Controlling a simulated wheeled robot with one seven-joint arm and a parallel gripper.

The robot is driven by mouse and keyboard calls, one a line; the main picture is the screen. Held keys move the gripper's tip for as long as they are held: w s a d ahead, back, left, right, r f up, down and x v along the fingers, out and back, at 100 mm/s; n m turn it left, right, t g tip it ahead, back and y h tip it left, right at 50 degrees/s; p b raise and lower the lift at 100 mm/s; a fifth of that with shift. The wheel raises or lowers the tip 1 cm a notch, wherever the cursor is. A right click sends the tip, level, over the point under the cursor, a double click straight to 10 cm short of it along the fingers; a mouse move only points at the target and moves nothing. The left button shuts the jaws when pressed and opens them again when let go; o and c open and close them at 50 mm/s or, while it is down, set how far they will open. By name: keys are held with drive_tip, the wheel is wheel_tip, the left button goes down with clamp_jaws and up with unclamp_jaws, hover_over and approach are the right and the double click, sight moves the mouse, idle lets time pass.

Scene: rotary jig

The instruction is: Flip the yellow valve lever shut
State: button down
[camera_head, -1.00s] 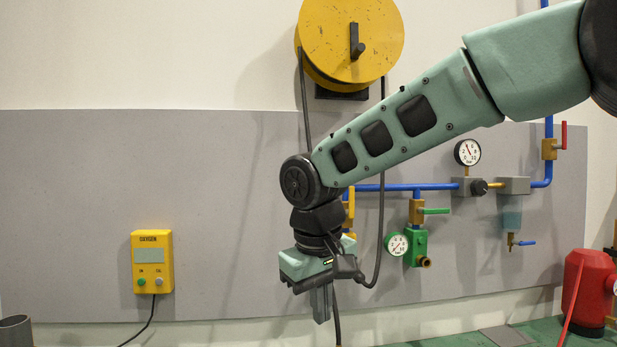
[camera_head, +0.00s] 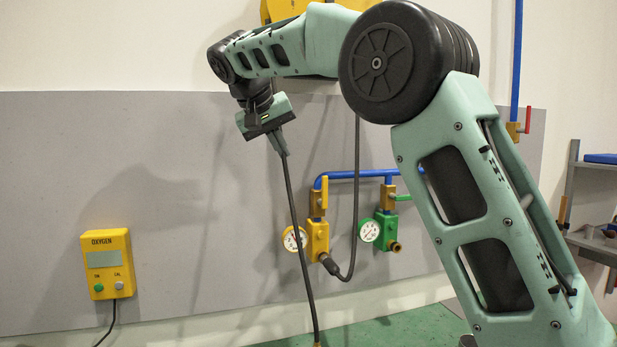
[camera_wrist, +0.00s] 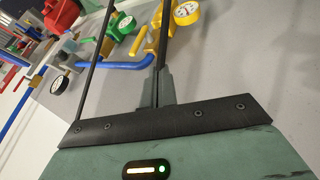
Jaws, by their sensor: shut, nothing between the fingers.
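The yellow valve lever (camera_head: 325,192) stands upright in the head view. It sits beside a brass valve body (camera_head: 315,204), above the yellow regulator block (camera_head: 318,238). My gripper (camera_head: 283,152) is up and to the left of the lever, clear of it, pointing down and to the right. Its fingers are shut and empty. In the wrist view, the shut fingers (camera_wrist: 158,88) point toward the yellow and green fittings.
A green-handled valve (camera_head: 401,197) is right of the yellow one. Blue pipe (camera_head: 352,175) joins them. A black hose (camera_head: 356,210) hangs down to the yellow regulator. A yellow oxygen box (camera_head: 107,263) is on the left of the grey panel (camera_head: 200,200).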

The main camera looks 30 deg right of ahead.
drive_tip(key=shift+f, duration=0.15)
drive_tip(key=p, duration=0.4)
approach(325, 193)
drive_tip(key=w+d+f, duration=0.1)
drive_tip(key=w+f, duration=0.2)
drive_tip(key=f, duration=0.1)
drive_tip(key=shift+s+d, duration=0.1)
drive_tip(key=shift+d, duration=0.5)
